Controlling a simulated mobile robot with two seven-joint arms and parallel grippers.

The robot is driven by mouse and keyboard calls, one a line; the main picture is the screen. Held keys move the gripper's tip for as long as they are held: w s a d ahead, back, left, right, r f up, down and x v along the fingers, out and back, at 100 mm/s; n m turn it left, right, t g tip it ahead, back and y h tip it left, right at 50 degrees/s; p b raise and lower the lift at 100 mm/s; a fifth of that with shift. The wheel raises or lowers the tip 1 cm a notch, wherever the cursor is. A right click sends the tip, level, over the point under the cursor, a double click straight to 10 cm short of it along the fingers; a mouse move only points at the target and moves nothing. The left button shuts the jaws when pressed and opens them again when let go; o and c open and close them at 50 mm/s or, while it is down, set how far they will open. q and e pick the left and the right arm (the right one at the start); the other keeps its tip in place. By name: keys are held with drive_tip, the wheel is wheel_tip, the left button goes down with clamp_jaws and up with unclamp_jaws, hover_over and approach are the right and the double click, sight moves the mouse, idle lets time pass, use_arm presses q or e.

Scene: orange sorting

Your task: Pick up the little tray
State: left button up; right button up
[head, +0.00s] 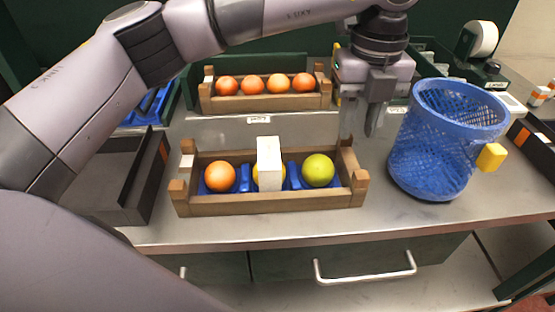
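A small wooden crate (270,204) stands near the counter's front edge. Inside it are blue holders (243,181) with an orange (220,177) on the left and a yellow-green fruit (318,170) on the right. An upright white block (269,163) mostly hides a yellow fruit in the middle. I cannot tell which piece is the little tray. My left gripper (360,130) points down at the crate's back right corner. Its fingers are apart with nothing visible between them; I cannot tell whether one touches the crate. My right gripper is not in view.
A blue mesh basket (440,140) with a yellow tag stands right of the crate. A second wooden crate (262,103) with several oranges sits behind. A dark open tray (118,180) lies at the left. A tape roll (482,40) is at the back right.

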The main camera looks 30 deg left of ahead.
sight(351, 161)
use_arm(q)
drive_tip(key=f, duration=0.4)
drive_tip(key=s+f+p, duration=0.1)
drive_tip(key=f, duration=0.2)
drive_tip(key=shift+d, duration=0.2)
drive_tip(key=shift+w+r, duration=0.1)
clamp_jaws()
